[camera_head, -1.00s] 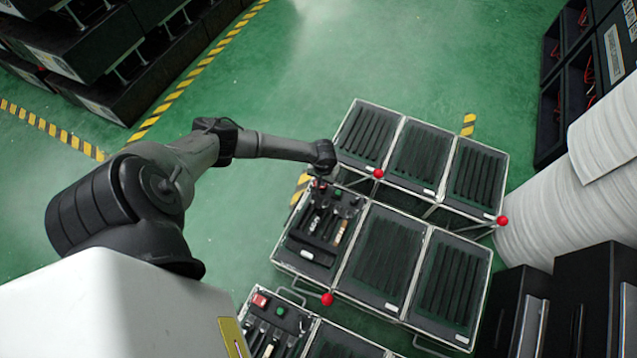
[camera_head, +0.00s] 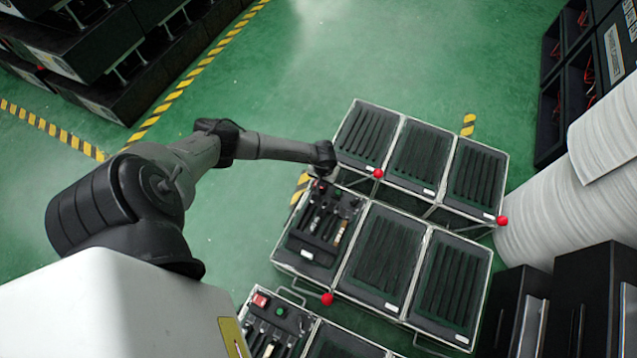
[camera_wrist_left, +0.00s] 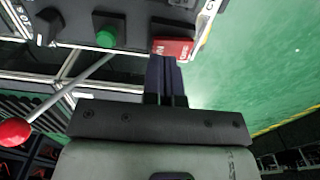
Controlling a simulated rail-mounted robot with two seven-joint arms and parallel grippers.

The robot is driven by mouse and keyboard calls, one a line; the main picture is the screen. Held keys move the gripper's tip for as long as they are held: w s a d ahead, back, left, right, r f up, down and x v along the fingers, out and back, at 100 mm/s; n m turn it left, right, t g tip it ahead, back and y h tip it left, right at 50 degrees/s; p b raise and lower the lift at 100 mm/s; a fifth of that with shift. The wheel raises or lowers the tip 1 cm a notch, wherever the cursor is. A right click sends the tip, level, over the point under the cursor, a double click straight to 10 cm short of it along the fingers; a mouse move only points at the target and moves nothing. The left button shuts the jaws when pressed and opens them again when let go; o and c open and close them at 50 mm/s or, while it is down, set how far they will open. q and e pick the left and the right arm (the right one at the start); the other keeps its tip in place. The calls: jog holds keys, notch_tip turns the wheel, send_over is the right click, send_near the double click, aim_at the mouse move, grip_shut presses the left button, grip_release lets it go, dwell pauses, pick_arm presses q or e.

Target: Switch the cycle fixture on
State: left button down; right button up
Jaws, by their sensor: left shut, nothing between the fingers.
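A red rocker switch (camera_wrist_left: 172,47) with white lettering is mounted on a dark panel at the top of the left wrist view. My left gripper (camera_wrist_left: 165,64) is shut and empty, its dark fingertips at the edge of the switch; whether they touch it I cannot tell. In the head view my left arm reaches over the left end of the middle fixture (camera_head: 312,252), and its wrist hides the fingers. A green button (camera_wrist_left: 105,38) and a black knob (camera_wrist_left: 45,25) sit beside the switch. A label at the panel's corner is only partly readable. My right gripper is not in view.
Red-knobbed levers stand by the fixtures, one near my wrist (camera_head: 378,174) and another at the front (camera_head: 328,299). A red knob also shows in the left wrist view (camera_wrist_left: 15,131). Another fixture (camera_head: 275,320) stands in front. Open green floor (camera_head: 330,60) lies behind.

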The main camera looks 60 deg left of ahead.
pick_arm(q)
jog(key=shift+f, duration=0.75)
jog(key=shift+f, duration=0.4)
dwell(0.4)
jog(key=shift+a+r+p, duration=0.1)
jog(key=shift+r+p, duration=0.75)
jog(key=shift+r, duration=0.25)
notch_tip(320, 180, up, 4)
jog(key=p, duration=0.3)
jog(key=shift+r+p, duration=0.2)
jog(key=shift+p, duration=0.1)
jog(key=shift+r, duration=0.3)
